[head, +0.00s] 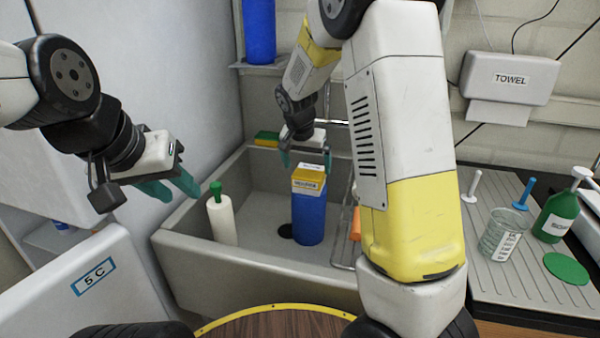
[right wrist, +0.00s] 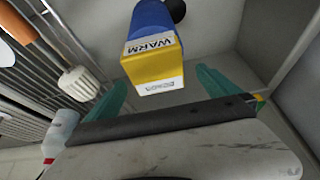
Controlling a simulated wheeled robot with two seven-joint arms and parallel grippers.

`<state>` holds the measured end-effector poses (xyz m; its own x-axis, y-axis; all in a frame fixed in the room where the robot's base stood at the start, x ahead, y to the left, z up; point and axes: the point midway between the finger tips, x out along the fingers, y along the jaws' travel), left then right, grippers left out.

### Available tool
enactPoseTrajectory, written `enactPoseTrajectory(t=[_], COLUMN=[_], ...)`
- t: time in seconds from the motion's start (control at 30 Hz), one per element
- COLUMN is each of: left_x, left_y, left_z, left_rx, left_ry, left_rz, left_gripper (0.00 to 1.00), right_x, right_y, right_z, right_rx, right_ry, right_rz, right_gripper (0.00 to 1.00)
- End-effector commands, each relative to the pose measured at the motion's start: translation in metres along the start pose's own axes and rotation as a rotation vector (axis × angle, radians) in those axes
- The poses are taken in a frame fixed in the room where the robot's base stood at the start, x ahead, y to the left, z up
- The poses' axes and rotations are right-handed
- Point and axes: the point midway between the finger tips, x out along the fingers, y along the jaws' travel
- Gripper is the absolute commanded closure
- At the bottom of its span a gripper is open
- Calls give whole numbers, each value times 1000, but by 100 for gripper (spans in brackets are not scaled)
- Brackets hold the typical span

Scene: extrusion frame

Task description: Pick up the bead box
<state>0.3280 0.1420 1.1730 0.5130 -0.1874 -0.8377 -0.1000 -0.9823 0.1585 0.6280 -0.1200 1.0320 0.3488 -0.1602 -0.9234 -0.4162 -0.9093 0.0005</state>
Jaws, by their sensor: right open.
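My right gripper (head: 303,160) is just above and behind the box's top in the head view. Its teal fingers (right wrist: 162,92) are spread, with the yellow end in view between their tips, and nothing is held. My left gripper (head: 172,187) hangs at the left above the sink's rim; its finger gap is unclear.
The grey sink (head: 262,272) surrounds the box. A white bottle with a green top (head: 221,218) stands left of it. A wire rack (head: 345,238) and an orange item (head: 355,225) are at the right, partly behind my right arm. A yellow-green sponge (head: 267,139) lies on the back rim.

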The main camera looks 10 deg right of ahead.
Motion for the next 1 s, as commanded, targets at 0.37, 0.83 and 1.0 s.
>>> enactPoseTrajectory(t=[0.37,0.83,1.0], left_x=[0,0,0], left_y=[0,0,0], left_z=[0,0,0], left_rx=[0,0,0], left_ry=[0,0,0], left_rz=[0,0,0], left_gripper=[64,64,64], right_x=[51,56,56], right_y=[5,5,5], right_z=[1,0,0], right_rx=[-1,-1,-1], right_ry=[-3,0,0], right_rz=[1,-2,-2], right_gripper=[0,29,63])
